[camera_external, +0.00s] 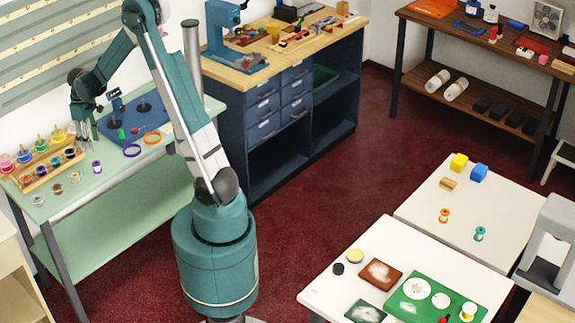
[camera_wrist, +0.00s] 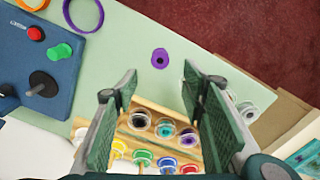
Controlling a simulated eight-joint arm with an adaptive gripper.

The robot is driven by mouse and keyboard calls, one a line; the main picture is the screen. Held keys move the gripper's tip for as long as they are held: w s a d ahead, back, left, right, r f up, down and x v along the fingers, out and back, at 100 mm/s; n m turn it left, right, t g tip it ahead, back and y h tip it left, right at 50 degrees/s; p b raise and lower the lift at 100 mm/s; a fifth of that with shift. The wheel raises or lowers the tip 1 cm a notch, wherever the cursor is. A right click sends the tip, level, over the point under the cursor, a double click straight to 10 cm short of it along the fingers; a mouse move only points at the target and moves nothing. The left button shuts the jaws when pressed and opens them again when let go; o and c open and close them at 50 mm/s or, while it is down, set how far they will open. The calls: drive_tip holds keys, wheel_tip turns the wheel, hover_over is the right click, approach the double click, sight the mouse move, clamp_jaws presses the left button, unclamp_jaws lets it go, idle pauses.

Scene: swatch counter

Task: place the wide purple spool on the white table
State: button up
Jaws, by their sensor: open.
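A purple spool (camera_external: 97,167) stands upright on the pale green table, in front of the wooden rack. In the wrist view the purple spool (camera_wrist: 160,58) lies just beyond my fingertips, apart from them. Another purple spool (camera_wrist: 187,138) sits in the rack; which is the wide one I cannot tell for certain. My gripper (camera_external: 84,127) is open and empty above the green table; its two fingers (camera_wrist: 160,81) show wide apart in the wrist view. Two pale tables stand at the right: the nearer, whiter one (camera_external: 320,290) and a cream one (camera_external: 515,215) behind it.
The rack (camera_external: 28,184) holds several coloured spools, with more loose ones in front. A blue board (camera_external: 128,118) with black posts and orange and purple rings (camera_external: 132,151) lie nearby. The nearer pale table holds a green mat and palettes; the cream one has blocks, two spools and free room.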

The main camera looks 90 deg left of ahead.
sight(96, 163)
wheel_tip(96, 163, down, 3)
drive_tip(key=m+p, duration=0.1)
drive_tip(key=m, duration=0.6)
drive_tip(key=shift+s+r+m, duration=0.1)
drive_tip(key=shift+m, duration=0.2)
wheel_tip(96, 163, down, 2)
drive_tip(key=m, duration=0.2)
drive_tip(key=m+p, duration=0.1)
drive_tip(key=m, duration=0.3)
drive_tip(key=shift+f+m, duration=0.25)
drive_tip(key=shift+m, duration=0.05)
drive_tip(key=shift+f, duration=1.3)
drive_tip(key=shift+f, duration=0.1)
drive_tip(key=shift+f, duration=2.5)
